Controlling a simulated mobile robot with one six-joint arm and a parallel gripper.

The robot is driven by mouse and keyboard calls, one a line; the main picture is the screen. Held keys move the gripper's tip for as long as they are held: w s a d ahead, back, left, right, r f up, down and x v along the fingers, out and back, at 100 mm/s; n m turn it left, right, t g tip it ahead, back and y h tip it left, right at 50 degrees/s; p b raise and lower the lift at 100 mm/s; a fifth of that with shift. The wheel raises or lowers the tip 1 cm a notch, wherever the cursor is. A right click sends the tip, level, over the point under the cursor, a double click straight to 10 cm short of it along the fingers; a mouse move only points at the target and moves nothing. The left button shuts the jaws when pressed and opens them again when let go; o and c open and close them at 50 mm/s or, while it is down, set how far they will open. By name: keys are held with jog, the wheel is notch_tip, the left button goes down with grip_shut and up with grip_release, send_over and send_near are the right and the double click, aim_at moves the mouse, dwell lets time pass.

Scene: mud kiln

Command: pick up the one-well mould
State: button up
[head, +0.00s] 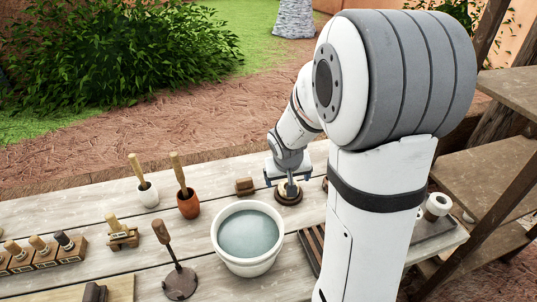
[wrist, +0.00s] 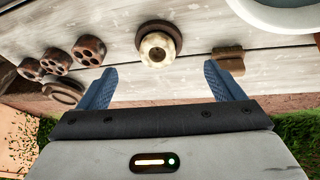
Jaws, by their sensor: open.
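In the wrist view several small brown moulds with holes, such as this holed mould (wrist: 89,50), stand in a row at the left. A flat round brown piece (wrist: 63,92) beside them seems to have one wide recess. I cannot tell surely which is the one-well mould. In the head view my arm hides that area. My gripper (head: 287,181) is open and empty above the table. In the wrist view its blue fingers (wrist: 160,70) are spread, with the moulds outside the left finger. A cream-knobbed dark disc (wrist: 158,48) shows between and beyond the fingertips, also seen below my gripper (head: 289,194).
A white bucket of water (head: 248,236) stands nearer. A small brown block (head: 244,186) lies left of my gripper, beyond the right finger in the wrist view. Two pots with tools, a white pot (head: 148,196) and a terracotta pot (head: 188,205), stand farther left.

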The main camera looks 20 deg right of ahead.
jog(key=p, duration=0.1)
send_near(282, 187)
jog(key=d, duration=0.2)
jog(key=b+x, duration=0.1)
jog(key=x, duration=0.3)
jog(key=b+x, duration=0.1)
jog(key=x, duration=0.4)
jog(key=shift+s+d, duration=0.15)
jog(key=shift+s, duration=0.1)
jog(key=shift+c, duration=0.2)
jog(key=c, duration=1.3)
